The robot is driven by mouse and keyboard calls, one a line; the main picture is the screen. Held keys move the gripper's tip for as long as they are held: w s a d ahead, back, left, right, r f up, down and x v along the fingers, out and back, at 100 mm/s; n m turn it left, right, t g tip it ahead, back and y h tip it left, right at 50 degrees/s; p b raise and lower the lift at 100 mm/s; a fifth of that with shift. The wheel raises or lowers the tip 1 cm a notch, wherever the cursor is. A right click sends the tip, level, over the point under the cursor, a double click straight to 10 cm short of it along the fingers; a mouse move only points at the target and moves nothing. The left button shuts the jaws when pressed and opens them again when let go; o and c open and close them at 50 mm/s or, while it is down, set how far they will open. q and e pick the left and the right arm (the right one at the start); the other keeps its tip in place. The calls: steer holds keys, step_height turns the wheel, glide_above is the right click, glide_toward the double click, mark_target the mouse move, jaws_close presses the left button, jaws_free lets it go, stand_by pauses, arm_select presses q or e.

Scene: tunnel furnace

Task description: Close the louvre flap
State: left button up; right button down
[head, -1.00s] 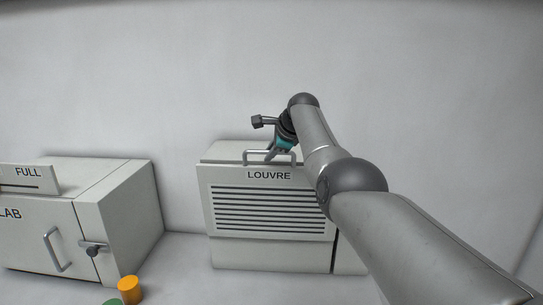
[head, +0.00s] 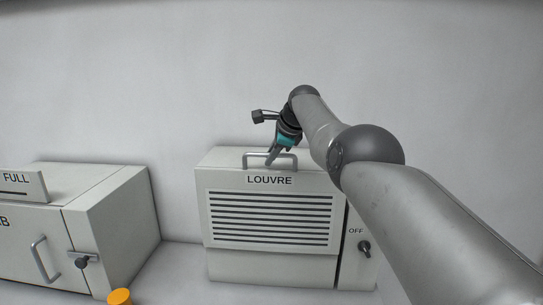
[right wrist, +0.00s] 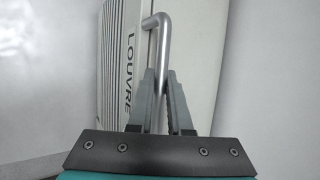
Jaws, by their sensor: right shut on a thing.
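The louvre flap (head: 270,219) is a pale slatted panel on the front of a box labelled LOUVRE. In the head view it looks close to upright; I cannot tell whether a small gap is left around it. A grey metal bar handle (head: 252,154) sits at its upper edge, above the label. My right gripper (head: 273,157) is at the right part of this handle. In the right wrist view the two fingers (right wrist: 160,78) close on the handle bar (right wrist: 162,50) from both sides. My left gripper is not in view.
A dark knob (head: 364,248) marked OFF is on the box's right front, beside my right arm. At the left stands another pale cabinet (head: 112,235) with a handle and latch. An orange cylinder (head: 120,297) stands near the front. Bare wall lies behind.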

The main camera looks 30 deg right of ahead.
steer(key=shift+s+d+f, duration=0.1)
steer(key=shift+f, duration=0.15)
steer(key=c, duration=1.2)
jaws_free()
steer(key=shift+o, duration=0.6)
steer(key=shift+w+d+f, duration=0.1)
steer(key=shift+w+d, duration=0.05)
steer(key=shift+w, duration=0.1)
steer(key=shift+o, duration=1.2)
